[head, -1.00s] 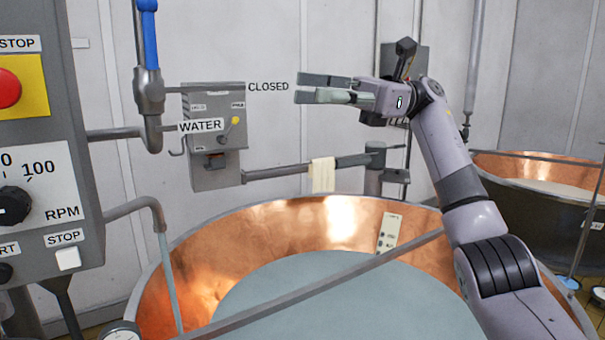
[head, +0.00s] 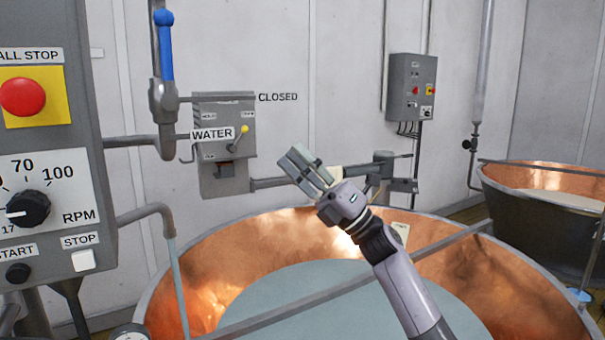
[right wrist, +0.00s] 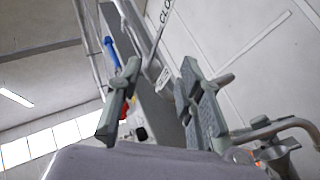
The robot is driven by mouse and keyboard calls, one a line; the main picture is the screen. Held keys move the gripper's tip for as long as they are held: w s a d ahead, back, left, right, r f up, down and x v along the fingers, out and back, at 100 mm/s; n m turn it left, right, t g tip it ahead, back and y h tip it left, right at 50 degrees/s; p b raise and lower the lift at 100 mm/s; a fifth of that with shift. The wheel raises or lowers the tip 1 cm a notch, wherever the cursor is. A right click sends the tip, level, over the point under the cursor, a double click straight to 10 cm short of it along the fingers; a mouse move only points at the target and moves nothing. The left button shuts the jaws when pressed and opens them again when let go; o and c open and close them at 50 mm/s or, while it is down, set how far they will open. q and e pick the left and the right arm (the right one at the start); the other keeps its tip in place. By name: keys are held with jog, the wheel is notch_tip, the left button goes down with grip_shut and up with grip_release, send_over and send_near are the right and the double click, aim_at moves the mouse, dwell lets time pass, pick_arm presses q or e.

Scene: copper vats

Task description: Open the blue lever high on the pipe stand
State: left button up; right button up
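The blue lever (head: 166,45) stands upright, in line with the vertical grey pipe, above the valve body (head: 163,103) at the upper left of the head view. Signs reading CLOSED (head: 278,97) and WATER (head: 211,134) are near it. My right gripper (head: 293,163) is over the vat, below and to the right of the lever, well apart from it, fingers pointing up and left. In the right wrist view its two fingers (right wrist: 157,95) are spread with nothing between them. The blue lever (right wrist: 111,53) shows beyond them there. My left gripper is out of view.
A control panel (head: 85,125) with a red stop button fills the left side. A grey box (head: 222,170) with a yellow-knobbed switch is beside the pipe. The copper vat (head: 205,262) lies below, crossed by a bar (head: 330,287). A second vat (head: 530,220) stands right.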

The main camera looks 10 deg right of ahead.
jog(key=m+t+h, duration=0.1)
jog(key=f+m+t, duration=0.1)
jog(key=m+t, duration=0.1)
jog(key=w+f+m+t+h, duration=0.1)
jog(key=m, duration=0.1)
jog(key=shift+d+f+h, duration=0.25)
jog(key=shift+d+h, duration=0.05)
jog(key=shift+d, duration=0.1)
jog(key=shift+f, duration=0.15)
